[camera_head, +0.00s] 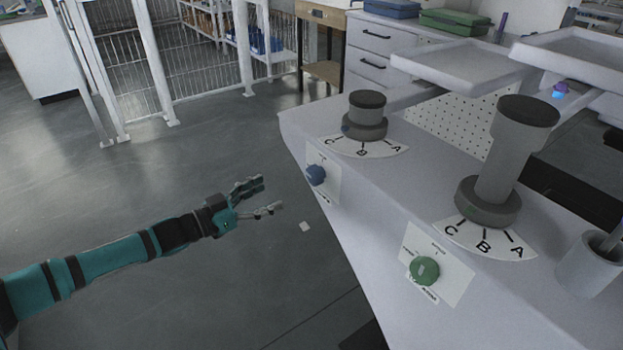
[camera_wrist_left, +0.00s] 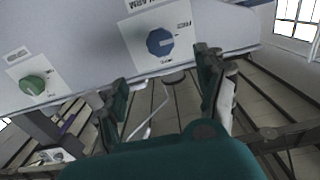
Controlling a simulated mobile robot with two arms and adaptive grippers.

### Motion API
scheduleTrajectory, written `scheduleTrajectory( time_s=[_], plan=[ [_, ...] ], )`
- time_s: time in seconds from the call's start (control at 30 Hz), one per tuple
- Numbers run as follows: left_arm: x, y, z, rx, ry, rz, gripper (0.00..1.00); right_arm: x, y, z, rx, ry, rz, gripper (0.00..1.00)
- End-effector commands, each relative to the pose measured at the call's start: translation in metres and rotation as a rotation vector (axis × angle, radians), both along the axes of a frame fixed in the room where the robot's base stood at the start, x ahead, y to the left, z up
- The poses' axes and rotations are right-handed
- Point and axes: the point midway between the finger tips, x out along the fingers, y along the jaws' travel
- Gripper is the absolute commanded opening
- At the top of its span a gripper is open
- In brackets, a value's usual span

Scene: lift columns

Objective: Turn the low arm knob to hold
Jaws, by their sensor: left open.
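The blue knob (camera_head: 316,175) sits on a white label plate on the near side of the bench, below the short column (camera_head: 366,112). In the left wrist view the blue knob (camera_wrist_left: 160,42) has a pale mark towards its right; lettering above it is cut off and seems to end in "ARM". The green knob (camera_head: 424,270) is on a second plate below the tall column (camera_head: 498,155). My left gripper (camera_head: 268,195) is open and empty, left of the blue knob and apart from it. In the wrist view its fingers (camera_wrist_left: 163,80) spread below the knob.
The grey bench (camera_head: 345,230) carries both columns, with lettered A, B, C scales at their feet. A grey cup (camera_head: 590,265) stands at the right. Trays (camera_head: 465,68) extend over the back. The floor left of the bench is open, with a white fence (camera_head: 195,60) behind.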

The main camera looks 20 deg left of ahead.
Motion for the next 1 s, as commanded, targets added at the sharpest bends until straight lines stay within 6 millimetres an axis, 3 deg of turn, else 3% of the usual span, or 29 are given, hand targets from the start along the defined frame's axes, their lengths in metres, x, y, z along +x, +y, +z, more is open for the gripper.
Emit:
scheduleTrajectory(
  time_s=[0.3,0.53,0.7,1.0],
  plan=[
    [0.057,-0.045,0.001,0.000,-0.004,0.000,0.72,0.005,0.001,0.009,0.001,-0.006,-0.001,0.40],
    [0.090,-0.069,0.000,0.002,-0.001,0.002,0.72,0.010,0.002,0.018,0.001,-0.011,-0.002,0.40],
    [0.102,-0.079,0.000,0.003,-0.001,0.002,0.72,0.014,0.003,0.026,0.003,-0.019,-0.003,0.40],
    [0.105,-0.081,-0.001,0.003,0.001,0.002,0.72,0.014,0.002,0.028,0.003,-0.016,-0.004,0.40]
  ],
)
